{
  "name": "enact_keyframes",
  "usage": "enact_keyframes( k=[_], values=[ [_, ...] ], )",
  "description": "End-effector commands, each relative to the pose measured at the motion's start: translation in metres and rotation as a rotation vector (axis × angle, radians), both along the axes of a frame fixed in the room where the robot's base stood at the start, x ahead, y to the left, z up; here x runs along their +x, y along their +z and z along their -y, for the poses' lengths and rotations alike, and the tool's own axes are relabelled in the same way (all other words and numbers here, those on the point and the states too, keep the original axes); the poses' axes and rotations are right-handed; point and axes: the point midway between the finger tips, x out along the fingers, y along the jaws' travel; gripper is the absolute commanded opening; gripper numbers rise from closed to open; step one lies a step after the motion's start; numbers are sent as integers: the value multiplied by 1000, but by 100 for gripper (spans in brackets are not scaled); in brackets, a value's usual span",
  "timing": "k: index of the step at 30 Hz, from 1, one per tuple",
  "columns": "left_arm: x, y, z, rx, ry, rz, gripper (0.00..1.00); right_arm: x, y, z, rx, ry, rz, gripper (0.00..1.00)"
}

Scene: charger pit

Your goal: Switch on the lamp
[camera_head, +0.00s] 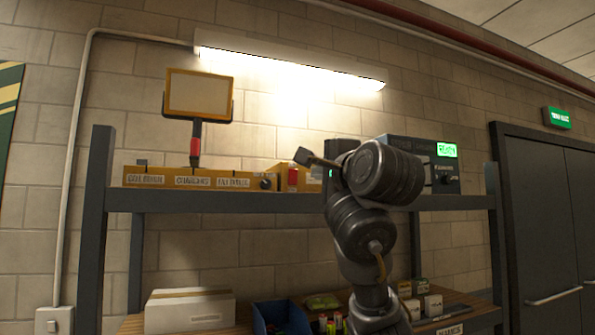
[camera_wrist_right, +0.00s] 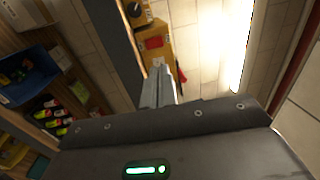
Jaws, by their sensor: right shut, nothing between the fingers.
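A work lamp (camera_head: 198,96) with a yellow frame and a pale, unlit-looking panel stands on the upper shelf at the left, on a red and black stem. A yellow box (camera_head: 262,172) on that shelf, right of the labelled bins, carries a black knob and a red part. The box also shows in the right wrist view (camera_wrist_right: 156,50), with the knob (camera_wrist_right: 135,10) and a red patch (camera_wrist_right: 153,42). My right gripper (camera_head: 304,157) is shut and empty, at the box's right end; its fingers (camera_wrist_right: 161,82) point toward the box. I cannot tell whether they touch it. My left gripper is not in view.
A lit tube light (camera_head: 290,67) hangs on the wall above. A dark device with a green display (camera_head: 447,150) stands on the shelf at right, behind my arm. A white carton (camera_head: 190,310) and blue bin (camera_head: 282,318) are below. A wall switch (camera_head: 54,320) is at lower left.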

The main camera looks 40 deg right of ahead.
Motion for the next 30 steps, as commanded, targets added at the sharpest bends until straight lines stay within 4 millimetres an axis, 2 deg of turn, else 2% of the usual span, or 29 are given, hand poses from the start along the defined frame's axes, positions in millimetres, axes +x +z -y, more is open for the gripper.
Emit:
enact_keyframes(
  k=[5, 12, 18, 24, 30],
  values=[
    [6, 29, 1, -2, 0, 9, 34, 24, 10, 10, 1, -5, -6, 0],
    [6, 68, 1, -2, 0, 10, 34, 73, 19, 26, 4, -1, -5, 0],
    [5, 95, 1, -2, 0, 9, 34, 105, 22, 37, 4, -1, -4, 0],
    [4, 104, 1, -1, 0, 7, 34, 119, 21, 44, 1, -4, 0, 0],
    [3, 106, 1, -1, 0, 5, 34, 124, 19, 46, -1, -6, 0, 0]
  ],
)
